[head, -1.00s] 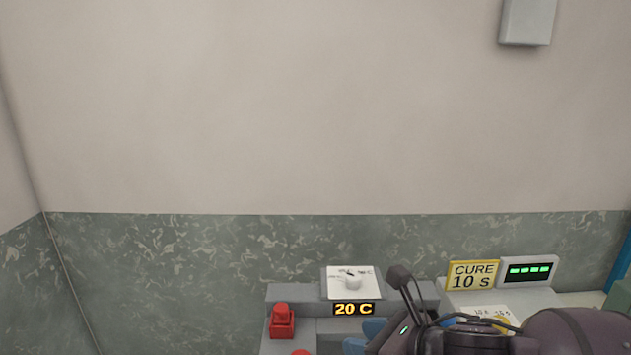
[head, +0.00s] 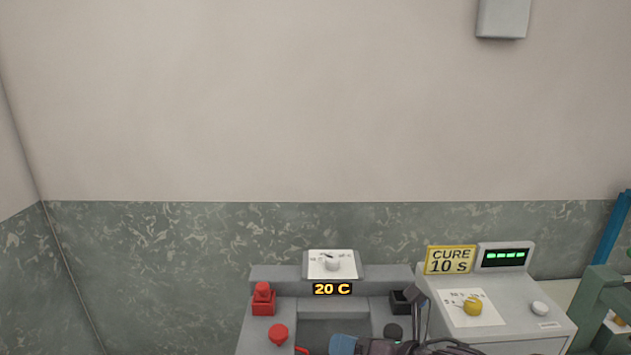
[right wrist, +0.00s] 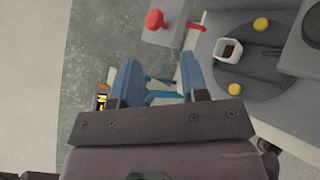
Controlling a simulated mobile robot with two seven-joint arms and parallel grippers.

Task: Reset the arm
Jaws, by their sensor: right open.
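My right gripper shows at the bottom edge of the head view, where a blue finger (head: 343,344) and part of the dark arm are in sight. In the right wrist view the right gripper (right wrist: 160,70) has its two blue fingers spread apart with nothing held between them. It hangs over the grey station, and the rest of the arm is cut off or hidden. My left gripper is not in view.
A white cup (right wrist: 228,50) sits on the station.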

